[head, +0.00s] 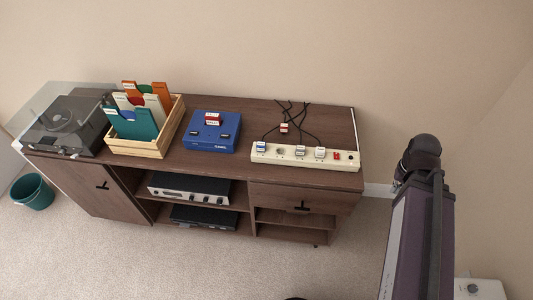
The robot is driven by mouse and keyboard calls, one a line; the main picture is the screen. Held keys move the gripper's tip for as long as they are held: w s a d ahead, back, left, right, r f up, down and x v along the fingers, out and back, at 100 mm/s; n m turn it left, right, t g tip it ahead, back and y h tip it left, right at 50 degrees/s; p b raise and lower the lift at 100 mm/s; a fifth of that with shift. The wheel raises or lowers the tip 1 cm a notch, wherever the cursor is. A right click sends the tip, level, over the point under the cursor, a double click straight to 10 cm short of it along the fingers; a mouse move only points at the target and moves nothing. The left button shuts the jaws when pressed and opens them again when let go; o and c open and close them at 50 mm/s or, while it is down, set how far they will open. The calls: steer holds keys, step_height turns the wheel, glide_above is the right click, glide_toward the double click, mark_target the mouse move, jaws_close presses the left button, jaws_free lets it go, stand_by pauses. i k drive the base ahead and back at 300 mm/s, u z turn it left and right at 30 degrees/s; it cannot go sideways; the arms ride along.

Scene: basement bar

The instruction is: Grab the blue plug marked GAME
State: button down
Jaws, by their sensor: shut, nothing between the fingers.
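A white power strip (289,163) lies along the front right of the wooden cabinet top. A blue plug with a white label (260,146) is at its left end; the label is too small to read. Two pale plugs (300,151) (320,153) are further right on the strip, with a red switch (336,156) near its right end. A red plug with a white label (284,127) lies behind the strip. My gripper is not in view; only parts of my arm show at the right, off the cabinet's right end.
Dark cables (291,112) run behind the strip. A blue console (211,132) sits to its left, then a wooden crate of folders (144,149) and a turntable (66,122).

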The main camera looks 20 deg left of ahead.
mark_target(261, 145)
steer(key=u, duration=0.8)
steer(key=k, duration=0.2)
steer(key=u, duration=0.1)
steer(key=i, duration=0.6)
steer(key=u, duration=0.1)
